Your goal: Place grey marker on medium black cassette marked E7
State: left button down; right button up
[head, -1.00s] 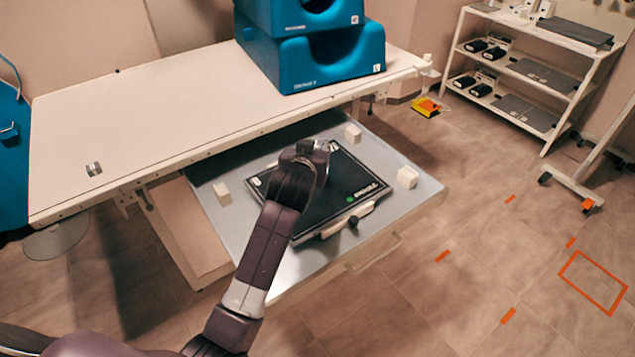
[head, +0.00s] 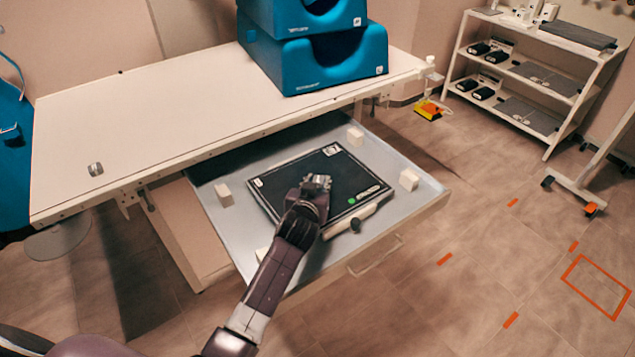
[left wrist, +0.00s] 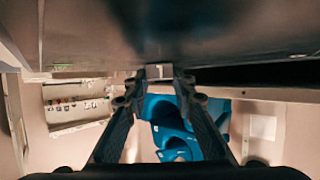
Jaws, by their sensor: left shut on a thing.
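The black cassette (head: 340,168) lies flat in the open drawer tray. It has a white label at its far corner, too small to read, and a green dot near its front edge. My left gripper (head: 317,182) is over the middle of the cassette. In the left wrist view, its fingers (left wrist: 158,78) are shut on a small grey piece (left wrist: 158,71), which looks like the grey marker. A dark surface fills the top of that view close to the fingertips. I cannot tell whether the piece touches the cassette. My right gripper is out of view.
The drawer tray (head: 425,190) also holds several pale blocks, such as one at the right (head: 409,180). A shelf rack (head: 530,80) stands at the back right.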

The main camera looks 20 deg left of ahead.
pick_arm(q)
jog(key=shift+f, duration=0.1)
jog(key=c, duration=2.1)
grip_release()
jog(key=shift+f, duration=0.1)
jog(key=o, duration=0.5)
jog(key=shift+r, duration=0.35)
jog(key=shift+s+d, duration=0.1)
jog(key=shift+s, duration=0.2)
jog(key=v, duration=1.1)
jog(key=shift+s, duration=0.15)
